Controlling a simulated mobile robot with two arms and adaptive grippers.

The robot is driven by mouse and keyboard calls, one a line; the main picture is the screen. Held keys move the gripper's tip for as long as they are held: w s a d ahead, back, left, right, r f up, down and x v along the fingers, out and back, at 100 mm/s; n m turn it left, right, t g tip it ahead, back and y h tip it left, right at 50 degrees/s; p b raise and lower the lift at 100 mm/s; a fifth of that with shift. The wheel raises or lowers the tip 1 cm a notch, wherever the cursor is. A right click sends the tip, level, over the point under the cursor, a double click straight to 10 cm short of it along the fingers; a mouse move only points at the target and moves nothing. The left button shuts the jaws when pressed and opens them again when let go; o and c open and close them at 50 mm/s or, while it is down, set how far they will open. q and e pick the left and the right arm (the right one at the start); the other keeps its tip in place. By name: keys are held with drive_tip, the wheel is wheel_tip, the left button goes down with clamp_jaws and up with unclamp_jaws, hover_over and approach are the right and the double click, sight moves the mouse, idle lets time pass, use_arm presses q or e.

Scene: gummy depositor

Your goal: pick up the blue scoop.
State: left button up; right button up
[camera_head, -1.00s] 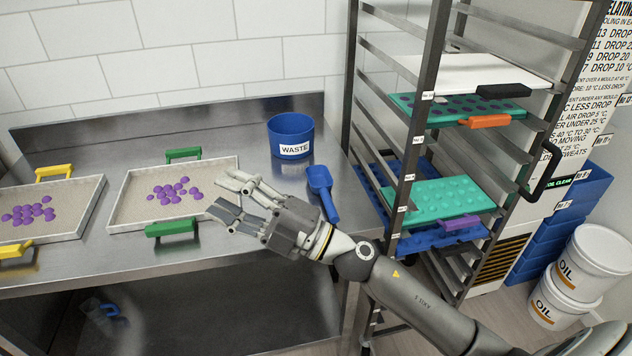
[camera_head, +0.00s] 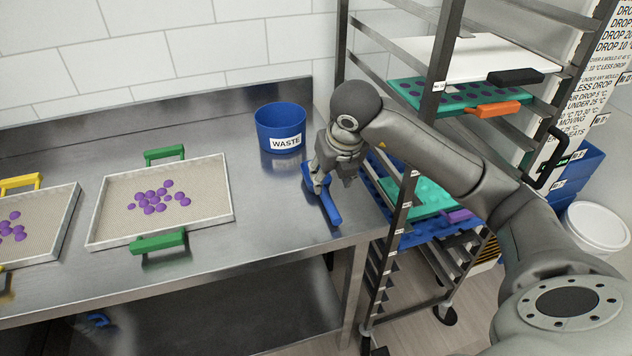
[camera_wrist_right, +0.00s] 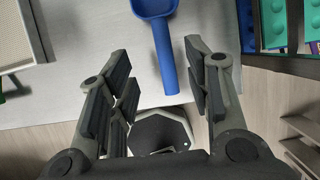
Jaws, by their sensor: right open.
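The blue scoop (camera_head: 329,207) lies on the steel table near its right end, in front of the waste bin. In the head view my right gripper (camera_head: 332,184) points down over the scoop and hides part of it. In the right wrist view the scoop's handle (camera_wrist_right: 165,62) runs between the two open fingers of my right gripper (camera_wrist_right: 154,92), with its bowl at the top edge. The fingers stand apart on either side of the handle, and no grip on it shows. My left gripper is not in view.
The blue waste bin (camera_head: 281,128) stands just behind the scoop. A tray with green handles (camera_head: 160,242) and purple gummies lies left on the table (camera_head: 270,215). A rack (camera_head: 405,180) with teal moulds stands close on the right. Table between tray and scoop is clear.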

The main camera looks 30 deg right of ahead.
hover_over(326, 194)
drive_tip(key=s, duration=0.2)
drive_tip(key=f, duration=0.2)
drive_tip(key=a+f, duration=0.1)
drive_tip(key=f, duration=0.1)
drive_tip(key=p+x, duration=0.1)
drive_tip(key=x, duration=0.1)
drive_tip(key=p+x, duration=0.1)
drive_tip(key=x, duration=0.1)
drive_tip(key=shift+s+d+f, duration=0.1)
drive_tip(key=shift+d+f, duration=0.05)
drive_tip(key=shift+d, duration=0.1)
drive_tip(key=shift+w+f, duration=0.25)
drive_tip(key=shift+f, duration=0.25)
clamp_jaws()
